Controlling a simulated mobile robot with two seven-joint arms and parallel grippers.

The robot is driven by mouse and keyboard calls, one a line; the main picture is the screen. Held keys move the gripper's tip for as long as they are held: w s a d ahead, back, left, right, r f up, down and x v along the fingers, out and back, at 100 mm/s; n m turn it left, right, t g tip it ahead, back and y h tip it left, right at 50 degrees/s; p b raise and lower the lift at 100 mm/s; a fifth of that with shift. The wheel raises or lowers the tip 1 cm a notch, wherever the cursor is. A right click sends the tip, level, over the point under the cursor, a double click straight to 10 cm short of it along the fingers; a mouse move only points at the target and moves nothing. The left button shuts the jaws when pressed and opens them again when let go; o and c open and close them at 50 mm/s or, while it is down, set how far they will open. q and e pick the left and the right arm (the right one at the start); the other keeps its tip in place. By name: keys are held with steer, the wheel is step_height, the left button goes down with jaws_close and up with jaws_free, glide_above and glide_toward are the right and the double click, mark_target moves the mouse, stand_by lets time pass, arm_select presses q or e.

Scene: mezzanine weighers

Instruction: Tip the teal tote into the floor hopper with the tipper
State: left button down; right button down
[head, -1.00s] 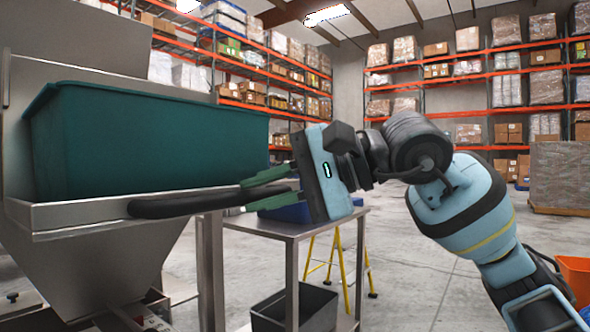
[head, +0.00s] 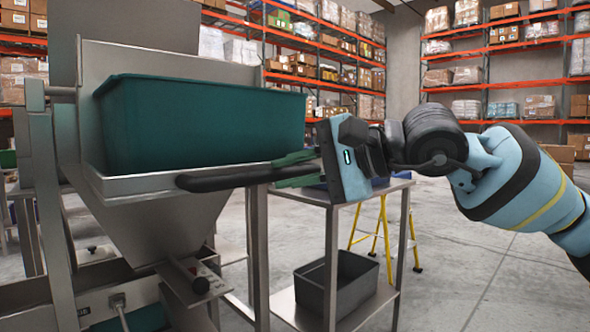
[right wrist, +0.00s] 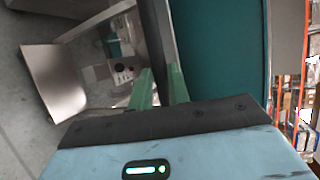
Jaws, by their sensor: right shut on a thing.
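The teal tote (head: 205,125) sits upright and level in the steel cradle of the tipper (head: 135,184). Its side also fills much of the right wrist view (right wrist: 222,50). A black bar handle (head: 225,178) runs along the front of the cradle. My right gripper (head: 298,171) is shut on this handle near its right end. In the right wrist view the green fingers (right wrist: 162,88) lie on both sides of the dark bar. A steel funnel (head: 150,225) slopes down below the cradle; I cannot tell whether it is the floor hopper. The tote's inside is hidden. My left gripper is out of view.
A steel table (head: 332,200) stands just right of the tipper, with a dark grey bin (head: 336,283) on its lower shelf. A yellow step stool (head: 384,240) is behind it. Floor at the right is open.

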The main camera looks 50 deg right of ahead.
steer(key=c, duration=1.3)
jaws_free()
steer(key=shift+w+a+f+g, duration=0.1)
steer(key=shift+w+f+g, duration=0.1)
steer(key=shift+f, duration=0.45)
steer(key=shift+w+f+g, duration=0.1)
steer(key=shift+f+g, duration=0.1)
steer(key=shift+f, duration=0.4)
steer(key=shift+s+r, duration=0.1)
steer(key=v, duration=0.8)
steer(key=shift+r, duration=0.15)
